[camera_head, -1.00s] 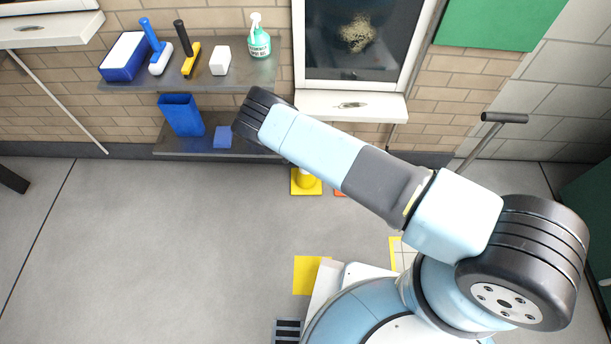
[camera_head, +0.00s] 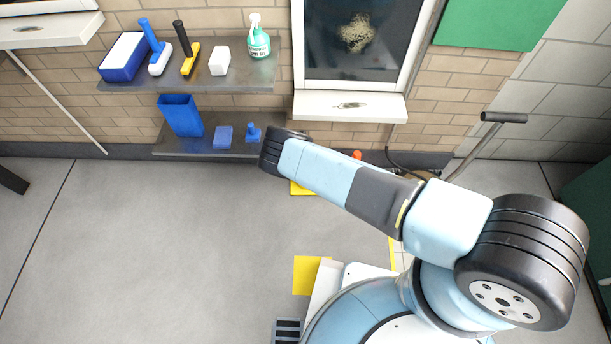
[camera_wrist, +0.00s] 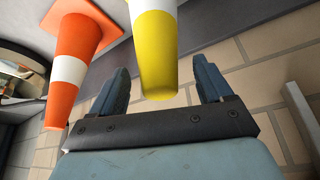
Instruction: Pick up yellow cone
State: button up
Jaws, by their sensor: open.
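The yellow cone, with a white band, shows in the wrist view (camera_wrist: 157,65), its tip pointing toward my palm. In the head view only part of its yellow base (camera_head: 301,188) shows on the floor; my arm hides the rest. My gripper (camera_wrist: 160,68) is open, with one finger on each side of the cone's upper part in the picture. I cannot tell whether the cone is truly between the fingers, but gaps show on both sides. My arm hides the gripper in the head view.
An orange cone (camera_wrist: 72,60) with a white band stands close left of the yellow one in the wrist view; its tip (camera_head: 357,154) shows past my arm in the head view. A lower shelf (camera_head: 190,144) holds blue items near my arm. Open floor (camera_head: 150,240) lies left.

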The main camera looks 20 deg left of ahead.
jog(key=shift+x, duration=1)
jog(key=shift+c, duration=0.4)
grip_shut()
